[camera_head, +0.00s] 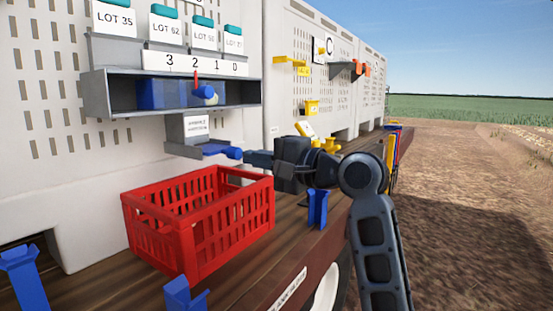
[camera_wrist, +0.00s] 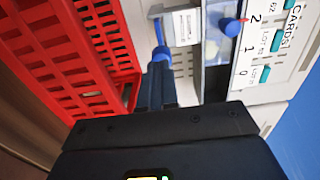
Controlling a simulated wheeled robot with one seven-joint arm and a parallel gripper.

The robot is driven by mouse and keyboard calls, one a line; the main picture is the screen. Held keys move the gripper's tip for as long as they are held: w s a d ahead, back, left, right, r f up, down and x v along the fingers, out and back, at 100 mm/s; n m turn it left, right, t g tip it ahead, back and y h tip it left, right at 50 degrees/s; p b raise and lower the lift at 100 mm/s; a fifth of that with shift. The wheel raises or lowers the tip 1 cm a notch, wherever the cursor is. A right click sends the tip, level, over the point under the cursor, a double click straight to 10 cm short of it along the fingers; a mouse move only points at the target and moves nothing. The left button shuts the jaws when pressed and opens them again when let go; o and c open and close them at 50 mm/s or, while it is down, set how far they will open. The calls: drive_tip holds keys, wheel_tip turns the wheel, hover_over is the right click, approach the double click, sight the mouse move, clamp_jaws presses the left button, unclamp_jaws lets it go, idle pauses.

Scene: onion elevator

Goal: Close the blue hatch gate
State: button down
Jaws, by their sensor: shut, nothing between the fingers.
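The blue hatch gate (camera_head: 222,151) shows as a blue handle at the grey chute (camera_head: 185,149) below a small labelled hopper. In the wrist view the blue handle (camera_wrist: 160,52) lies straight ahead of the fingers. My gripper (camera_head: 250,158) reaches in from the right, its fingers shut and empty. In the wrist view my fingertips (camera_wrist: 157,66) are at the handle's near end; I cannot tell whether they touch it. How far the gate is open is not clear.
A red crate (camera_head: 187,238) stands on the wooden deck just below the chute. Above is a grey shelf (camera_head: 122,95) with a blue slider block (camera_head: 162,94) and knob under a 3-2-1-0 scale. Blue posts (camera_head: 317,208) stand on the deck. Yellow fittings (camera_head: 292,64) are on the wall behind.

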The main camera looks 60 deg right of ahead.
sight(223, 149)
drive_tip(key=shift+w, duration=0.65)
drive_tip(key=w+p, duration=0.2)
drive_tip(key=w, duration=0.5)
drive_tip(key=shift+w+a+r+p, duration=0.1)
drive_tip(key=shift+w+a+p, duration=0.05)
drive_tip(key=shift+w+p, duration=0.25)
drive_tip(key=shift+w+a+r, duration=0.1)
